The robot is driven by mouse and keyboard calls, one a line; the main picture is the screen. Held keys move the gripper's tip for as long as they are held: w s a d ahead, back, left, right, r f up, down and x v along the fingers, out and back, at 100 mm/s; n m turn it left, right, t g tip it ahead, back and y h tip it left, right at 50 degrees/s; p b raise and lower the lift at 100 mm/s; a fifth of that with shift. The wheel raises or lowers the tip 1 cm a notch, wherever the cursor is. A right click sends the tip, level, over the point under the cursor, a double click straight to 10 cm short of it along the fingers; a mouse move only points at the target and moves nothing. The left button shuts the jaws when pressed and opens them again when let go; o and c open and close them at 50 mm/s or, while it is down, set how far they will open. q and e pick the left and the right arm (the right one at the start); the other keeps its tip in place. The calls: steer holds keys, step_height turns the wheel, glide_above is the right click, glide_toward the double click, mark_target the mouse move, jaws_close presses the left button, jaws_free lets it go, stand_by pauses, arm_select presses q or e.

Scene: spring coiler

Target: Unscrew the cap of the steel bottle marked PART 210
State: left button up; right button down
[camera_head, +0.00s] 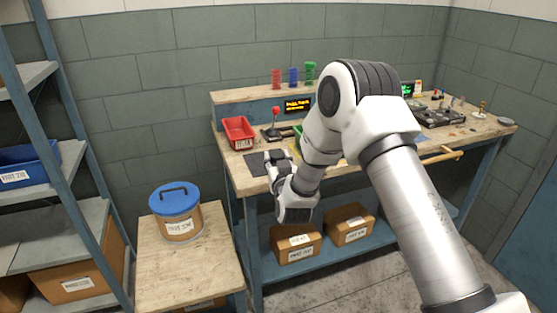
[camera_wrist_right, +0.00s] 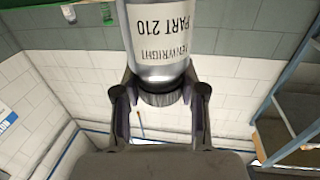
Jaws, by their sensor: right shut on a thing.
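The steel bottle (camera_wrist_right: 158,32) with a white label reading PART 210 hangs in from the top of the right wrist view, its lettering upside down. Its dark ribbed cap (camera_wrist_right: 164,94) is at the lower end in that view, between the two fingers. My right gripper (camera_wrist_right: 160,97) is shut on the cap, one finger on each side. In the head view my right gripper (camera_head: 276,158) is over the bench's front left part, near a dark mat (camera_head: 256,165). I cannot make out the bottle there. My left gripper is not in view.
The wooden bench (camera_head: 222,163) holds a red bin (camera_head: 239,132) left of the gripper, a small press-like tool (camera_head: 276,128) and a lit display (camera_head: 298,105). A blue-lidded tub (camera_head: 177,212) stands on a low table at left. My right arm hides the bench's middle.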

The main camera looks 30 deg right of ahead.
steer(key=shift+w+f, duration=0.1)
steer(key=shift+w, duration=0.15)
steer(key=c, duration=1.3)
jaws_free()
steer(key=shift+s, duration=0.1)
steer(key=c, duration=0.6)
steer(key=shift+s, duration=0.15)
jaws_close()
